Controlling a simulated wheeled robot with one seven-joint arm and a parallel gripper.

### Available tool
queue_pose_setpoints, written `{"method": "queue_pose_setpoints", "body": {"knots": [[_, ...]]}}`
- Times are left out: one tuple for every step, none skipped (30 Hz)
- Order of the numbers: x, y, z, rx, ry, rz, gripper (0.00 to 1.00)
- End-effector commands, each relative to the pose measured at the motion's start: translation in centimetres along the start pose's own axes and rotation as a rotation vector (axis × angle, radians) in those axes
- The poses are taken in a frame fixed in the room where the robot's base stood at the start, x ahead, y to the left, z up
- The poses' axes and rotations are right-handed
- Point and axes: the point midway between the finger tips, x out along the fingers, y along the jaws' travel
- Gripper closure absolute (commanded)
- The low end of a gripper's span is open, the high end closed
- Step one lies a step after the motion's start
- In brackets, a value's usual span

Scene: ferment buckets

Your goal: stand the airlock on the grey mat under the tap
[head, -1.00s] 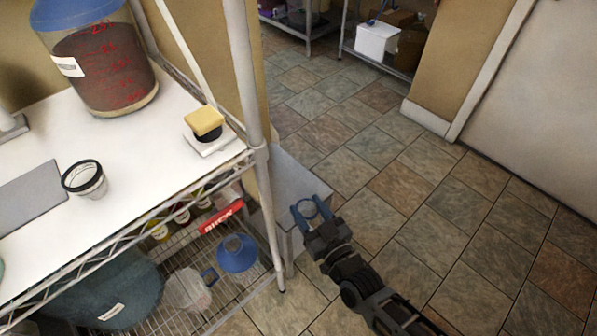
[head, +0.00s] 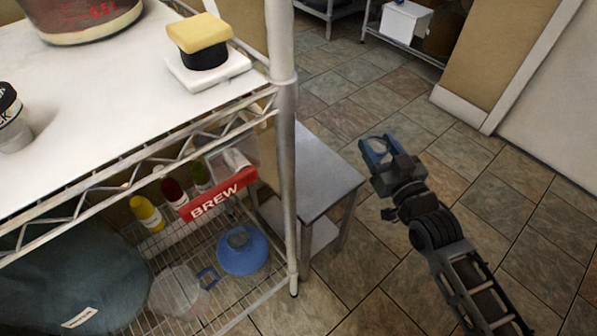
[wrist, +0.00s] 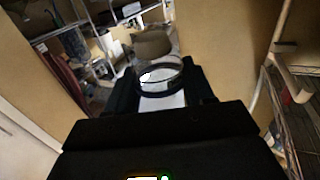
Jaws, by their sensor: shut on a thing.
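My gripper (head: 376,150) is held out over the tiled floor, to the right of the shelf rack. In the wrist view, its dark jaws (wrist: 161,92) are shut on a small clear round thing with a dark rim, which I take to be the airlock (wrist: 160,70). Its lower part is hidden between the jaws. In the head view the held thing is too small to make out. The grey mat and the tap are not in view now.
The white shelf top (head: 110,110) bears a yellow sponge (head: 198,33) on a black piece, a bucket of dark liquid (head: 85,15) and a black-rimmed cup (head: 12,125). A rack post (head: 284,130) and a low grey table (head: 325,170) stand between shelf and gripper. Open floor lies right.

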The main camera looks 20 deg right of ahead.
Motion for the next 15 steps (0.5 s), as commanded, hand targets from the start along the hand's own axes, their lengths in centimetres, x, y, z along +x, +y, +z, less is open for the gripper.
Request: {"method": "queue_pose_setpoints", "body": {"knots": [[0.0, 0.1, 0.3, -0.001, 0.0, 0.002, 0.81], [0.1, 0.2, 0.3, -0.001, 0.0, 0.003, 0.81], [0.2, 0.2, 0.3, -0.001, 0.0, 0.005, 0.81], [0.2, 0.0, 0.4, 0.0, 0.0, 0.007, 0.81], [0.4, -0.2, 0.6, 0.001, 0.0, 0.008, 0.81], [0.6, -0.6, 0.8, 0.002, 0.0, 0.008, 0.81], [0.8, -0.9, 1.1, 0.002, 0.0, 0.009, 0.81], [1.0, -1.4, 1.4, 0.002, 0.0, 0.009, 0.81], [1.3, -2.0, 1.7, 0.002, 0.001, 0.009, 0.81], [1.4, -2.2, 2.0, 0.002, 0.0, 0.011, 0.81], [1.6, -2.6, 2.2, 0.003, 0.0, 0.011, 0.81], [1.8, -3.1, 2.5, 0.002, 0.001, 0.01, 0.81], [2.0, -3.5, 2.7, 0.001, 0.001, 0.01, 0.81], [2.2, -3.8, 2.9, 0.0, 0.001, 0.01, 0.81], [2.3, -4.2, 3.2, 0.002, -0.001, 0.01, 0.81]]}}
